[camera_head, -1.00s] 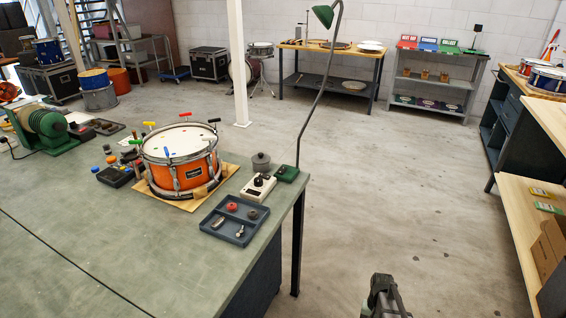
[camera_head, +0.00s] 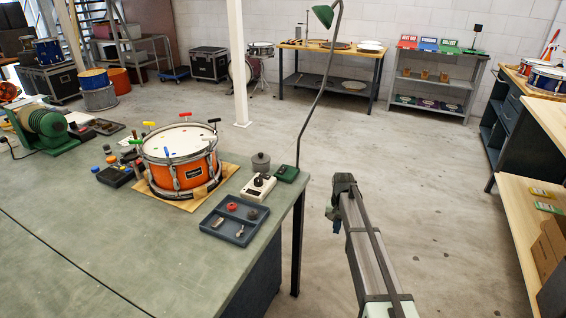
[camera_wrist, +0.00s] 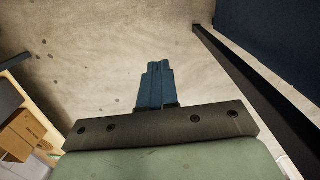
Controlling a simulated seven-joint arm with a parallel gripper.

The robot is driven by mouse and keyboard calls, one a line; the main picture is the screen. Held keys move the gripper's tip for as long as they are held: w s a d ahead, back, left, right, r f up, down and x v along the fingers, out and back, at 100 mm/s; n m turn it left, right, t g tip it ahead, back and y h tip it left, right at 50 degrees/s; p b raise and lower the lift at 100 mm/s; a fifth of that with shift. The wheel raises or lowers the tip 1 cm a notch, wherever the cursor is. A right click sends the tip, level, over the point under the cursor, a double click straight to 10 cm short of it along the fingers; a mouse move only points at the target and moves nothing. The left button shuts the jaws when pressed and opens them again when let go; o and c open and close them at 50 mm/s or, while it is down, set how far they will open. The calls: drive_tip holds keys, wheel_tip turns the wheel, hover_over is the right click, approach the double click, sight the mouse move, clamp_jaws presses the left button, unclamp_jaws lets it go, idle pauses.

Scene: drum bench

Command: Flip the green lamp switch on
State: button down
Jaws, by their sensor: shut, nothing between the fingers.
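The green lamp has a green shade (camera_head: 323,15) on a long thin bent pole (camera_head: 318,100). Its small green base (camera_head: 286,174) sits at the right corner of the bench. A small dark detail shows on top of the base, too small to make out as a switch. My gripper (camera_head: 335,222) is to the right of the bench, off its edge and apart from the base. In the wrist view its blue fingers (camera_wrist: 158,75) are together, shut and empty, over bare floor. The lamp is not seen in the wrist view.
A white box with a dark knob (camera_head: 258,187), a lidded grey pot (camera_head: 261,162) and a grey parts tray (camera_head: 234,220) stand near the base. An orange drum (camera_head: 180,160) is farther left. The bench leg (camera_head: 297,245) is close to my gripper.

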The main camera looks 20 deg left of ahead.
drive_tip(key=w+a+r+t, duration=0.1)
drive_tip(key=w+a+r, duration=0.2)
drive_tip(key=a+r, duration=0.5)
drive_tip(key=w+a+r, duration=0.3)
drive_tip(key=a+r, duration=0.4)
drive_tip(key=r, duration=0.3)
wheel_tip(320, 180, up, 14)
drive_tip(key=m+t, duration=0.1)
hover_over(283, 168)
drive_tip(key=s, duration=0.2)
drive_tip(key=shift+w+f, duration=0.15)
drive_tip(key=shift+f, duration=0.05)
drive_tip(key=shift+f, duration=0.1)
drive_tip(key=f, duration=0.4)
drive_tip(key=w+f, duration=0.1)
drive_tip(key=f, duration=0.8)
drive_tip(key=shift+w+f, duration=0.35)
drive_tip(key=shift+f, duration=0.05)
drive_tip(key=shift+w+f, duration=0.1)
drive_tip(key=shift+f, duration=0.15)
drive_tip(key=shift+s+r, duration=0.2)
drive_tip(key=shift+s, duration=0.6)
